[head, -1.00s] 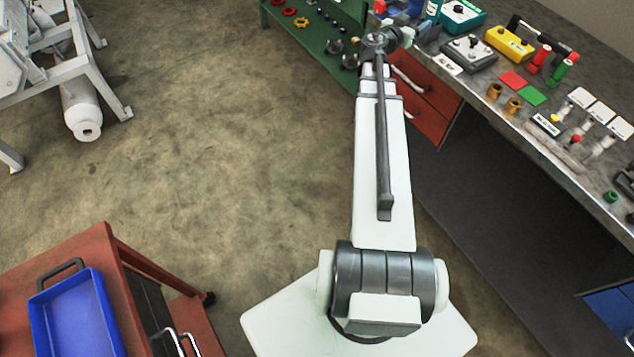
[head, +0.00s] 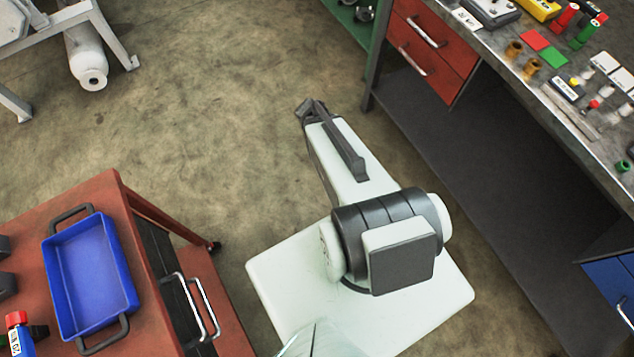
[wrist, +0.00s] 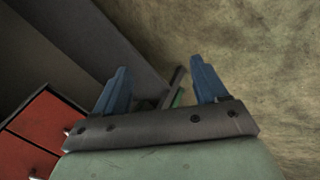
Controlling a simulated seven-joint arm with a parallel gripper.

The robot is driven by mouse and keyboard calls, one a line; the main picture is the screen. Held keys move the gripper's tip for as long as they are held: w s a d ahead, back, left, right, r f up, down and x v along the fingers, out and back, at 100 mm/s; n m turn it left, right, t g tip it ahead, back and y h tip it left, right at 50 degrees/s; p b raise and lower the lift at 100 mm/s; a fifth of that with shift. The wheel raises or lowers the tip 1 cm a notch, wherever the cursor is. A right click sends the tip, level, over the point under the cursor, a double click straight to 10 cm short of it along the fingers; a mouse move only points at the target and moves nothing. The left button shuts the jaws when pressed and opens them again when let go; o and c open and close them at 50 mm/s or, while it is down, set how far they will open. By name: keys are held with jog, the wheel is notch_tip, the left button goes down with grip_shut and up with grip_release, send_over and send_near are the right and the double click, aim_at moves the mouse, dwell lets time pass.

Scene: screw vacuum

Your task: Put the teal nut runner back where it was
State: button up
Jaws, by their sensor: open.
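I cannot make out the teal nut runner in either current view. My gripper (wrist: 160,88) shows in the wrist view with its two blue fingers spread apart and nothing held between them. The fingers hang over the floor, with a dark bar and a bit of green in the background behind the gap.
The grey workbench (head: 560,130) with small parts and red drawers (head: 432,45) is at the upper right. Open floor (head: 220,110) lies between.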

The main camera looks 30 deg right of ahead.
jog(key=s+a+f+n+g+y, duration=0.3)
jog(key=s+a+f, duration=0.1)
jog(key=s+a, duration=0.6)
jog(key=s+a+f+n+g+y, duration=0.2)
jog(key=s+a+f, duration=0.3)
jog(key=s+a, duration=0.5)
jog(key=shift+s+a+n+g+y, duration=0.25)
jog(key=shift+s+n+g+y, duration=0.2)
jog(key=shift+s, duration=0.4)
